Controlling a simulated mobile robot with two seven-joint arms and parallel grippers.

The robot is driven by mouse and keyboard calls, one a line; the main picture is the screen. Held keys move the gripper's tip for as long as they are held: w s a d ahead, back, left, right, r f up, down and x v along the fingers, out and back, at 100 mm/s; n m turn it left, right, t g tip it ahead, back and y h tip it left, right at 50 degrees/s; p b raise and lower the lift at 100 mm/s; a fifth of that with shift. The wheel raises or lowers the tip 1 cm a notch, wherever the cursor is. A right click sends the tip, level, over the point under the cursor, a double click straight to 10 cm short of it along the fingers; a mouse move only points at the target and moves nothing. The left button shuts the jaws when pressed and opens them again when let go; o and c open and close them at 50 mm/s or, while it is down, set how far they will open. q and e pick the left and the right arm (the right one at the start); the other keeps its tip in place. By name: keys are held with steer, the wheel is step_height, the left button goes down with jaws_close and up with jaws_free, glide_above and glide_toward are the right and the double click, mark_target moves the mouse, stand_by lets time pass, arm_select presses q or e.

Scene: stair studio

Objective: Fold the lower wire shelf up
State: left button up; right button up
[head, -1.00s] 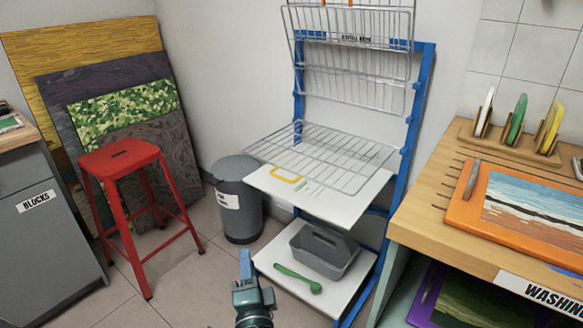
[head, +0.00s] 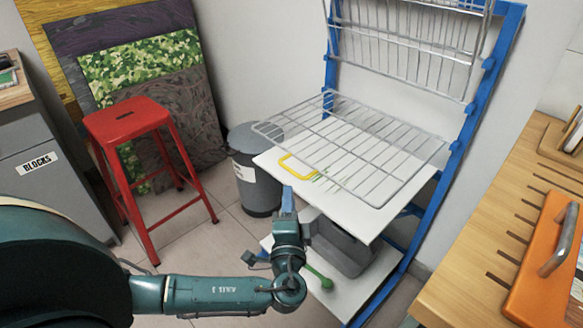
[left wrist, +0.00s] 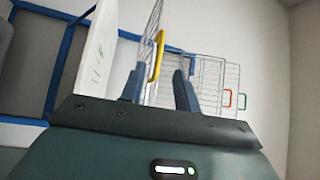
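The lower wire shelf (head: 385,152) is folded down and lies flat above a white board on the blue rack. A yellow handle (head: 285,168) is on its front edge. My left gripper (head: 287,200) is upright, just in front of and below the handle. In the left wrist view the left gripper (left wrist: 160,86) has its fingers apart. The yellow handle (left wrist: 155,58) shows ahead, near the left finger, with the shelf wires (left wrist: 149,40) edge-on behind it. I cannot tell whether a finger touches the handle. My right gripper is not in view.
Upper wire shelves (head: 410,50) are up against the blue rack (head: 468,140). A grey caddy (head: 340,248) and green scoop (head: 319,277) sit on the bottom shelf. A grey bin (head: 258,190) and red stool (head: 128,117) stand left. A wooden counter (head: 490,200) is right.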

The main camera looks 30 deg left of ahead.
mark_target(290, 168)
arm_select(q)
steer(key=x, duration=0.9)
steer(key=shift+w+a, duration=0.2)
steer(key=shift+w, duration=0.15)
steer(key=shift+c, duration=0.2)
jaws_close()
